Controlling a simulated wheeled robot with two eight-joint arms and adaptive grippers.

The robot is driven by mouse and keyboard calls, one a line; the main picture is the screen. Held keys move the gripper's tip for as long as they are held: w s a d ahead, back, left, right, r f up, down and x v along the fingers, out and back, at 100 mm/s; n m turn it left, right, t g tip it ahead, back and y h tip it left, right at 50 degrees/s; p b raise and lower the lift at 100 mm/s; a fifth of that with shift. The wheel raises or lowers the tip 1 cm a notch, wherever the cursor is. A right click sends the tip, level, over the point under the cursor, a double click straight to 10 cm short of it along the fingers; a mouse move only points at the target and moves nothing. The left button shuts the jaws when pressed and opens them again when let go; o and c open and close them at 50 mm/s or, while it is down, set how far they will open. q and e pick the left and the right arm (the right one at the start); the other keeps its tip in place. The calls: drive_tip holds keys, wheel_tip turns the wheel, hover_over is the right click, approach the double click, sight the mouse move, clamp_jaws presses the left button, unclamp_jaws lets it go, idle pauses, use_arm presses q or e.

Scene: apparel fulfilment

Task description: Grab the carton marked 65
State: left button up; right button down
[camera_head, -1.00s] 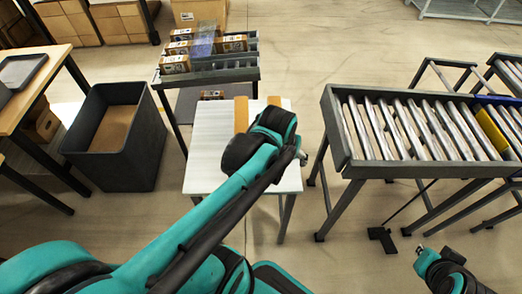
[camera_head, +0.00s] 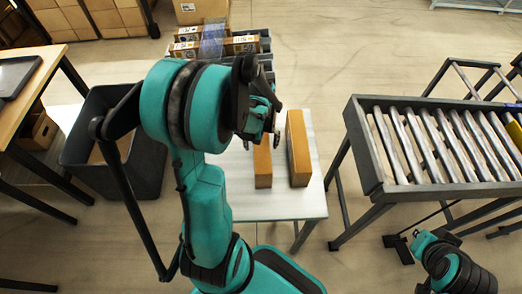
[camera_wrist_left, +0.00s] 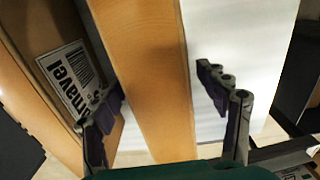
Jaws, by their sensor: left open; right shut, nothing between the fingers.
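Two tall tan cartons stand side by side on a white table: the left carton (camera_head: 263,166) and the right carton (camera_head: 298,150). No 65 is legible on either. My left gripper (camera_head: 262,128) is open above the table by the cartons. In the left wrist view its fingers (camera_wrist_left: 165,100) lie on either side of one carton's long tan face (camera_wrist_left: 155,70); I cannot tell whether they touch it. Another carton (camera_wrist_left: 72,85) with a printed white label is at the left there. My right gripper (camera_head: 418,236) is small at the lower right, shut and empty.
A rack of several cartons (camera_head: 243,43) stands behind the white table (camera_head: 270,208), partly hidden by my left arm. A dark bin (camera_head: 90,165) is at the left. A roller conveyor (camera_head: 375,175) stands close on the right.

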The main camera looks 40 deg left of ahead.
use_arm(q)
wheel_tip(320, 180, down, 2)
drive_tip(key=shift+f+b, duration=0.25)
drive_tip(key=shift+b, duration=0.05)
drive_tip(key=shift+r, duration=0.1)
drive_tip(key=c, duration=1.6)
